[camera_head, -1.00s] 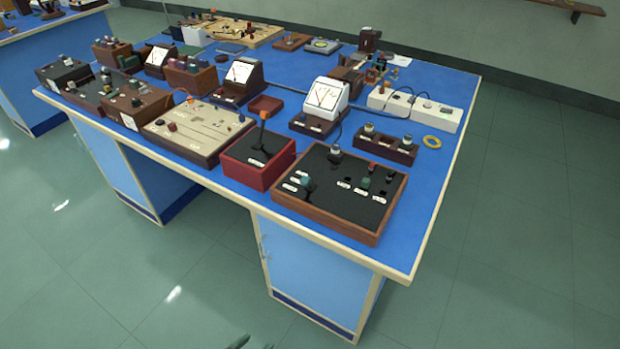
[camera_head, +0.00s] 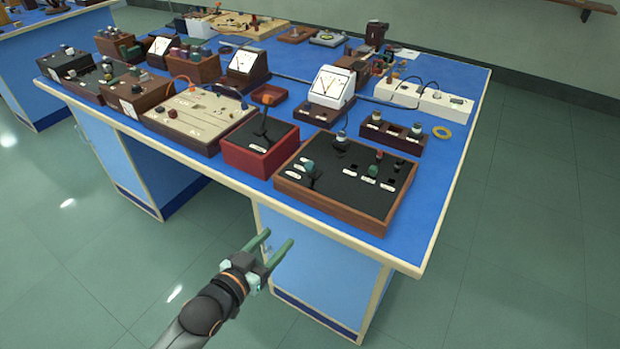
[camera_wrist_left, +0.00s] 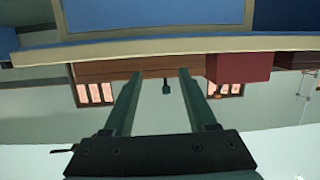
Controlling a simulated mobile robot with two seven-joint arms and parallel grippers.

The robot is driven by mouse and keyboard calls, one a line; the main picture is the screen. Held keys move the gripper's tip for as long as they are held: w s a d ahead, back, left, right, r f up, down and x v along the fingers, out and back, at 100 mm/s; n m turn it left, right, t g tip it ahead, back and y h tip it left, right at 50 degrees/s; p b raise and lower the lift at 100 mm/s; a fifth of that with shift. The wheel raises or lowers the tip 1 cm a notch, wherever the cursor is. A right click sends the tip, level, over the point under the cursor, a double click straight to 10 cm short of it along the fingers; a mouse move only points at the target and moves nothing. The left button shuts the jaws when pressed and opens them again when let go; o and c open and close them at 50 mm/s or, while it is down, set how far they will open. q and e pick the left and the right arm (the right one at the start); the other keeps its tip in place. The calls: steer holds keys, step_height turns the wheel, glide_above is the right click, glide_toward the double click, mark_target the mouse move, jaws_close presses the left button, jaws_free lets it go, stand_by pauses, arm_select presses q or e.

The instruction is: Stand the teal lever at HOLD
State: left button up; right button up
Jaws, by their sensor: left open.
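The teal lever (camera_head: 309,168) stands at the front left of a black-topped wooden panel (camera_head: 345,212), beside small white labels too small to read. In the left wrist view a small teal knob (camera_wrist_left: 166,88), apparently this lever, shows beyond the fingers, with the picture inverted. My left gripper (camera_head: 279,237) is open and empty, in front of the bench edge and below the panel, apart from the lever. Its two green fingers (camera_wrist_left: 157,72) point toward the bench. My right gripper is out of view.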

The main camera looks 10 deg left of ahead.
arm_select(q)
steer(key=m+t+h+b, duration=0.1)
steer(key=t+h+b, duration=0.1)
glide_toward(307, 170)
steer(key=s, duration=0.1)
steer(key=x, duration=1.1)
steer(key=shift+a+r+b, duration=0.15)
steer(key=shift+r+b, duration=0.05)
steer(key=shift+b, duration=0.2)
steer(key=shift+w+d, duration=0.2)
steer(key=shift+w, duration=0.45)
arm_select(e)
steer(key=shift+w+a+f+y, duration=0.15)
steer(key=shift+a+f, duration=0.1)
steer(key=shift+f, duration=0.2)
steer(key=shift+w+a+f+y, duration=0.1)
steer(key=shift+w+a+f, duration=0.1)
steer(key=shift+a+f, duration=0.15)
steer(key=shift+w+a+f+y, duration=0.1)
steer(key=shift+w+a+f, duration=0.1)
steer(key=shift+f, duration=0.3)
arm_select(q)
jaws_close()
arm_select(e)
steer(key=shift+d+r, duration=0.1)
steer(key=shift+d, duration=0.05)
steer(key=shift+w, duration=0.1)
